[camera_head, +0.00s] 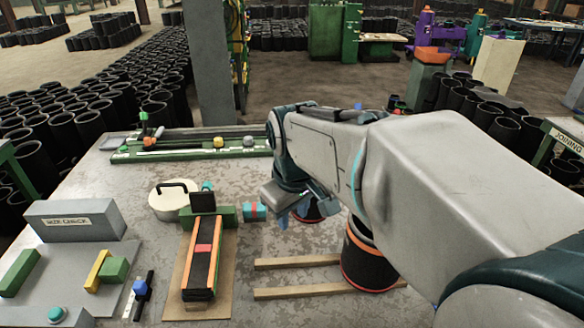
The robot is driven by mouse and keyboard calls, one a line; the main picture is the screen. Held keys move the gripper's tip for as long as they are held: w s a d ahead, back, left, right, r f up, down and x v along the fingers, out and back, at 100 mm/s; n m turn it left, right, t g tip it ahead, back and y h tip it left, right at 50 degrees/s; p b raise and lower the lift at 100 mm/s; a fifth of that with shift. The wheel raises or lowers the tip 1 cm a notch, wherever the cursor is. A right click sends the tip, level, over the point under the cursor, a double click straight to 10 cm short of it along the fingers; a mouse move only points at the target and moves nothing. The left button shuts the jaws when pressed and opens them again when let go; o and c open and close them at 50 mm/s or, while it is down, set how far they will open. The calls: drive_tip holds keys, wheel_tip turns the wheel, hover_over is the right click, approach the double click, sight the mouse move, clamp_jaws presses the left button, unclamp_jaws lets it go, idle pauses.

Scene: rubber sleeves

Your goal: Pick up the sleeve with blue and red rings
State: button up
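A black sleeve (369,262) stands upright on the table at the right of the wooden rails. An orange-red ring shows low on it and another band near its top, but my arm covers much of the top. A second, smaller-looking black sleeve (309,214) with a red band stands farther back, partly hidden by my gripper. I cannot make out a blue ring clearly on either. My gripper (301,207) points down in front of the farther sleeve. Its blue-grey fingers show with a gap between them, but I cannot tell whether they touch or hold that sleeve.
Two wooden rails (300,293) lie front centre. A black-and-orange ramp (202,258) stands left of them, near a round cream lidded pot (173,201) and a grey size-check box (76,221). A green rack (190,146) lines the back. Many black sleeves (100,125) stand beyond the table.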

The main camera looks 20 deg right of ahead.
drive_tip(key=w+d+n, duration=0.3)
drive_tip(key=w+d, duration=0.2)
drive_tip(key=w, duration=0.2)
drive_tip(key=w+d+n+g, duration=0.1)
drive_tip(key=w+d+n, duration=0.3)
drive_tip(key=w, duration=0.3)
drive_tip(key=w+d+f+n+g+b, duration=0.1)
drive_tip(key=w+d+n, duration=0.2)
drive_tip(key=w+d, duration=0.3)
drive_tip(key=shift+w+f+n+y, duration=0.1)
drive_tip(key=shift+w+n+y, duration=0.2)
drive_tip(key=shift+w+n, duration=0.1)
wheel_tip(320, 180, down, 14)
drive_tip(key=shift+a+p, duration=0.2)
drive_tip(key=shift+p, duration=0.2)
clamp_jaws()
